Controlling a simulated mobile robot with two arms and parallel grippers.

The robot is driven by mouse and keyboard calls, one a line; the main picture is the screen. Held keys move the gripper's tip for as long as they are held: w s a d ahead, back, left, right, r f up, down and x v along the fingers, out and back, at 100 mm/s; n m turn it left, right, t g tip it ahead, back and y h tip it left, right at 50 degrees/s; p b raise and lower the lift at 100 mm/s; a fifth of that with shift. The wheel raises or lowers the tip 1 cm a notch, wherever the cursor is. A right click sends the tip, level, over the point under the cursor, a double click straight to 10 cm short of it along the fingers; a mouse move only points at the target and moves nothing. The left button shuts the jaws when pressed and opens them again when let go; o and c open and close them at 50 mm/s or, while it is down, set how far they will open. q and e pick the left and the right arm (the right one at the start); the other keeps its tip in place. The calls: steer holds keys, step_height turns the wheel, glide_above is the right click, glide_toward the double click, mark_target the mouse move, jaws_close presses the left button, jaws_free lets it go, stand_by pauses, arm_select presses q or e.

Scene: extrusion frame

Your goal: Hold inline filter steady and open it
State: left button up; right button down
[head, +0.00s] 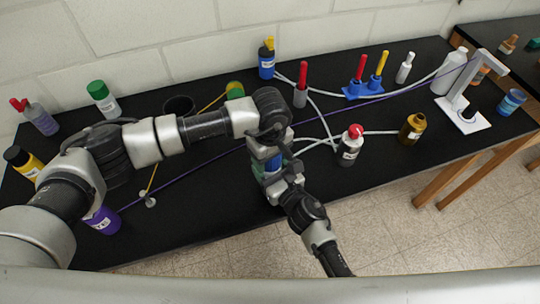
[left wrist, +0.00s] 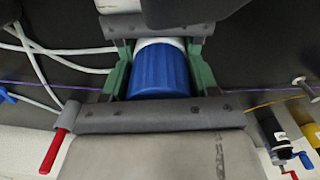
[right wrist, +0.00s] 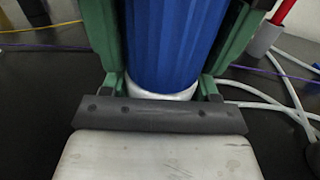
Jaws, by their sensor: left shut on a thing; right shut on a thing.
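The inline filter (left wrist: 160,72), a ribbed blue cylinder with a white end, stands between my two grippers at the table's front middle. In the head view only a small blue part of it (head: 272,164) shows. My left gripper (head: 265,152) is shut on it from behind, green fingers on both sides. My right gripper (right wrist: 165,50) is shut on it from the front, its fingers also along both sides. A white end (right wrist: 160,92) shows near the right palm. The grippers hide most of the filter, and I cannot tell whether its parts have turned.
White tubes (head: 318,119) run on the table right of the filter. A red-capped bottle (head: 349,148) and an amber bottle (head: 412,129) stand to the right. A purple bottle (head: 103,219) and a yellow bottle (head: 24,162) stand at left. The front right of the black table (head: 385,163) is fairly clear.

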arm_select(q)
steer(key=n, duration=0.3)
steer(key=o, duration=1)
